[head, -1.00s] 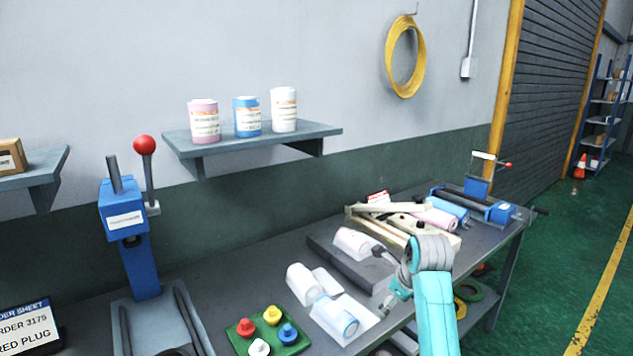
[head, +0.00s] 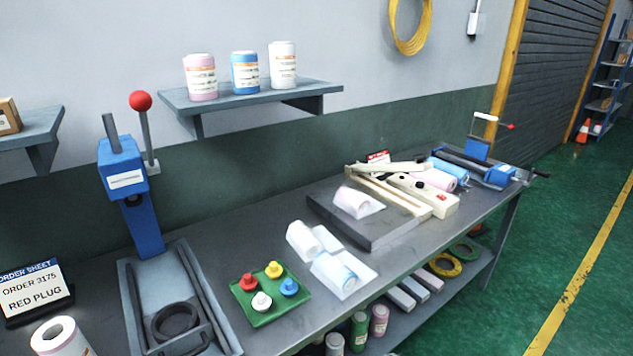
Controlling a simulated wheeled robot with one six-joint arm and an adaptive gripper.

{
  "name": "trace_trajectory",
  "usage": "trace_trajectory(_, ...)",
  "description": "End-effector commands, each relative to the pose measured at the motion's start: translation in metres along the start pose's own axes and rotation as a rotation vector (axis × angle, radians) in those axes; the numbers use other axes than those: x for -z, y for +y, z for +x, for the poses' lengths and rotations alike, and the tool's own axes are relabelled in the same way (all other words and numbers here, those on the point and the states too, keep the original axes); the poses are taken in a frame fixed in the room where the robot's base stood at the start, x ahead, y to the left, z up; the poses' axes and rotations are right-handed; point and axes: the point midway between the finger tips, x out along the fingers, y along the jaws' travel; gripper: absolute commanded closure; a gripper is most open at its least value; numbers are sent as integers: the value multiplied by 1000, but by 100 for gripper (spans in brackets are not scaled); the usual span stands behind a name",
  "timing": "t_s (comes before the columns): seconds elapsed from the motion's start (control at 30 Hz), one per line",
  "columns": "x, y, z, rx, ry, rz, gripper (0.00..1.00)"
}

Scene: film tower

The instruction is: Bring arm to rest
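My arm and gripper are not in the head view now. The workbench (head: 222,228) stands along the wall, with its goods in clear sight. A pink roll on a clear sheet (head: 355,202) lies on the dark grey slab (head: 390,240). A white roll (head: 303,238) and a blue-ended roll on a clear sheet (head: 340,274) lie in front of the slab. Whether my gripper holds anything cannot be seen.
A blue lever press (head: 142,225) with a red knob stands at left, near the order sheet reading "RED PLUG" (head: 35,292). A green tray (head: 270,312) holds coloured plugs. Green floor (head: 525,260) is clear at right.

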Motion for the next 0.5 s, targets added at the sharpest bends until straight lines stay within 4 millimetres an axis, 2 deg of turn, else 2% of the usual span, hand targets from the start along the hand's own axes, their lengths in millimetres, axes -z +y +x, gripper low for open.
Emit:
trace_trajectory(0.03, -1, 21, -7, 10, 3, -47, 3)
trace_trajectory(0.2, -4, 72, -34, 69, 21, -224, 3)
trace_trajectory(0.37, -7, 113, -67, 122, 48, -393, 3)
trace_trajectory(0.5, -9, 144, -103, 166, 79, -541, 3)
